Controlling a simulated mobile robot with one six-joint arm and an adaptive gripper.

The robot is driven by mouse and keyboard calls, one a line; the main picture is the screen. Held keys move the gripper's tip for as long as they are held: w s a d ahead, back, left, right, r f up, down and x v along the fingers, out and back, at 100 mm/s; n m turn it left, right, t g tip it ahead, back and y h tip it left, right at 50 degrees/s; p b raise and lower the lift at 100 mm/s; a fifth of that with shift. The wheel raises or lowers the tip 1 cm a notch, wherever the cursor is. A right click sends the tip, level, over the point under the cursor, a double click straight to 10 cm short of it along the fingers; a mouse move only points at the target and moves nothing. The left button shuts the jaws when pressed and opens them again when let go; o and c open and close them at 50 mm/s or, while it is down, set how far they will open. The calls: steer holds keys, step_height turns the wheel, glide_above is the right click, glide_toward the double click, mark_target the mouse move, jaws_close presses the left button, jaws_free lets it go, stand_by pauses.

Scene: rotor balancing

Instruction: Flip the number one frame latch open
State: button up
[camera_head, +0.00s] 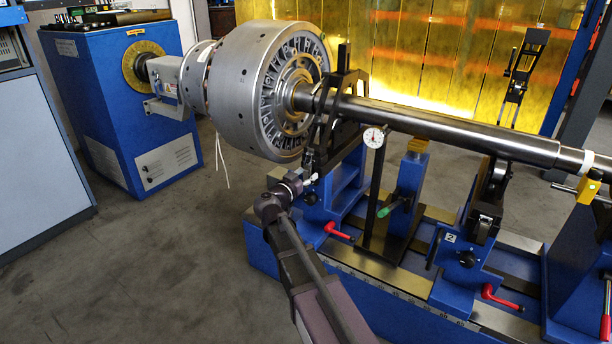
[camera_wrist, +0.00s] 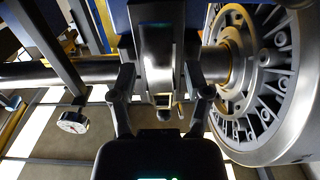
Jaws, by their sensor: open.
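The number one frame is a blue stand (camera_head: 345,180) just right of the rotor, with a black upper frame (camera_head: 343,105) across the steel shaft. Its black latch part appears to be down over the shaft, though the small parts are hard to make out. My gripper (camera_head: 312,178) is at the near, lower left side of this black frame. In the wrist view, my gripper (camera_wrist: 160,85) is open, with its fingers on either side of a dark metal piece (camera_wrist: 158,50) of the frame. I cannot tell whether the fingers touch it.
The large silver rotor (camera_head: 255,85) is close on the left. The shaft (camera_head: 430,120) runs right. A dial gauge (camera_head: 374,137) stands beside the frame. Floor at the front left is clear.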

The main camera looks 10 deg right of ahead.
jaws_close()
steer(key=shift+d+r, duration=0.1)
steer(key=shift+d, duration=0.1)
stand_by(0.3)
